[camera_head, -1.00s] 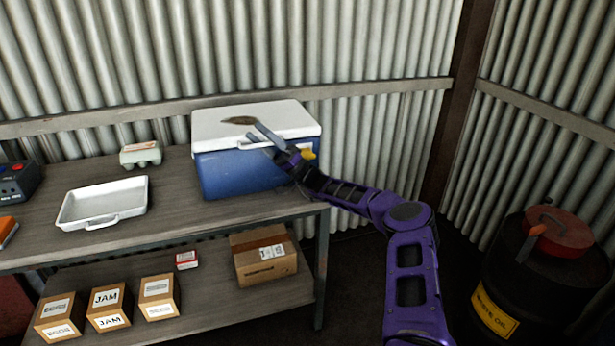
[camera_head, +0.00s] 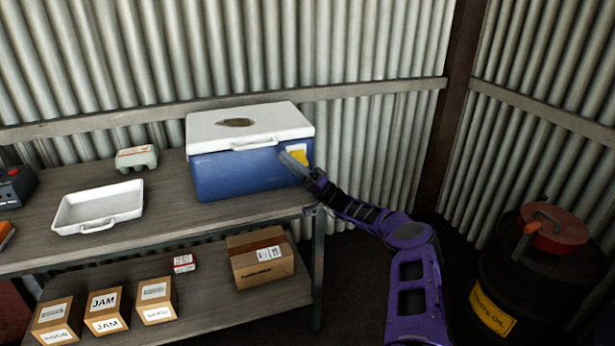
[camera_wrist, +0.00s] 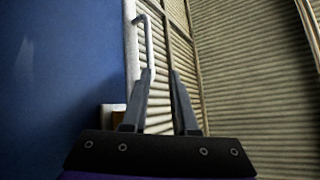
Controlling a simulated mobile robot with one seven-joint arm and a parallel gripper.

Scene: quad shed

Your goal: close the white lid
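The white lid (camera_head: 274,120) lies flat on top of the blue cooler box (camera_head: 232,176), with no visible gap along its front edge. A white bar handle (camera_head: 255,145) runs along the lid's front, and a brown patch marks its top. My gripper (camera_head: 286,157) is in front of the box's right part, just below the lid's edge. In the wrist view my gripper (camera_wrist: 161,74) has its fingers apart with nothing between them. The handle (camera_wrist: 148,45) shows beyond the left finger; I cannot tell whether they touch. The blue wall (camera_wrist: 60,80) fills the left side.
The box stands at the right end of the wooden bench (camera_head: 160,211). Several cardboard boxes sit on the lower shelf. A dark oil drum (camera_head: 535,280) stands at right.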

